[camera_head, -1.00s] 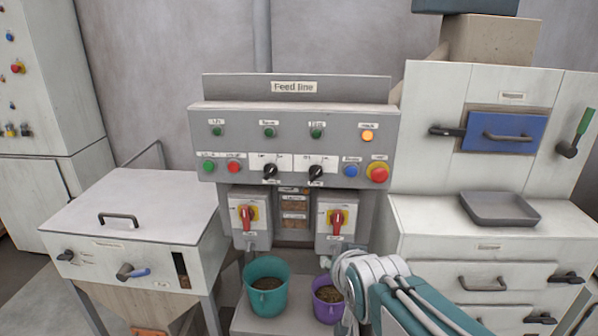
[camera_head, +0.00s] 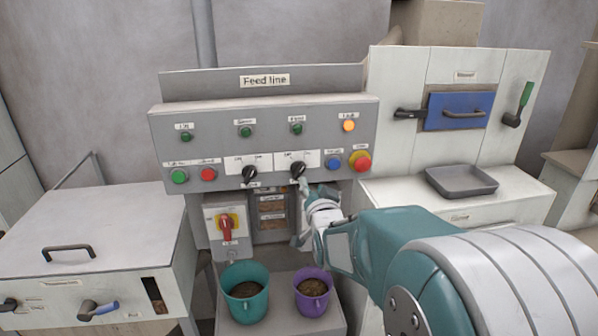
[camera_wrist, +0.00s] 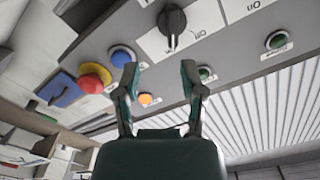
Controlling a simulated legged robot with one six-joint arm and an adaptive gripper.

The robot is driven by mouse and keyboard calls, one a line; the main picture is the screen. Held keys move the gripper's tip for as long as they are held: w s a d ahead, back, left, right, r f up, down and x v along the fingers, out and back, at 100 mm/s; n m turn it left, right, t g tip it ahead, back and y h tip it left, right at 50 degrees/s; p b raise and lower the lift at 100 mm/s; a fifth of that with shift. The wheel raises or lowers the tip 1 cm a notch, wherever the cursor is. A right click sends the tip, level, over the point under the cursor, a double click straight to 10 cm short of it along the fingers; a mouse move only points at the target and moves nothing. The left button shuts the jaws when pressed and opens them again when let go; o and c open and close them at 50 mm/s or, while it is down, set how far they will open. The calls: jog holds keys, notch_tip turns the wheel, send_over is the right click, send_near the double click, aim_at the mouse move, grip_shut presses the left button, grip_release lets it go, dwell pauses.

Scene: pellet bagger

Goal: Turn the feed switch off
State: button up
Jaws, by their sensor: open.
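Two black rotary switches sit on the grey Feed line panel (camera_head: 225,120), a left one (camera_head: 249,174) and a right one (camera_head: 298,170). I cannot read which is named feed. My gripper (camera_head: 306,190) is just below and in front of the right switch. In the wrist view, my gripper (camera_wrist: 160,70) is open and empty, its two fingers apart. A black switch (camera_wrist: 172,20) on a white on/off plate shows beyond the fingertips, roughly in line with the gap, not between them. I see no contact.
Beside the right switch are a blue button (camera_head: 333,163) and a red stop button (camera_head: 360,161). Below are a red handle on yellow (camera_head: 226,228), a teal bucket (camera_head: 245,290) and a purple bucket (camera_head: 313,290). My arm hides the second red handle.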

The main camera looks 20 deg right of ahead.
aim_at(300, 173)
jog(key=w, duration=0.4)
jog(key=w+a, duration=0.1)
jog(key=w, duration=0.1)
jog(key=shift+w, duration=0.25)
jog(key=shift+w+d+r, duration=0.1)
jog(key=shift+w+d, duration=0.15)
jog(key=shift+d, duration=0.05)
jog(key=shift+w+d, duration=0.1)
jog(key=shift+d, duration=0.6)
jog(key=shift+a, duration=0.15)
jog(key=c, duration=0.7)
jog(key=shift+a, duration=0.25)
grip_shut()
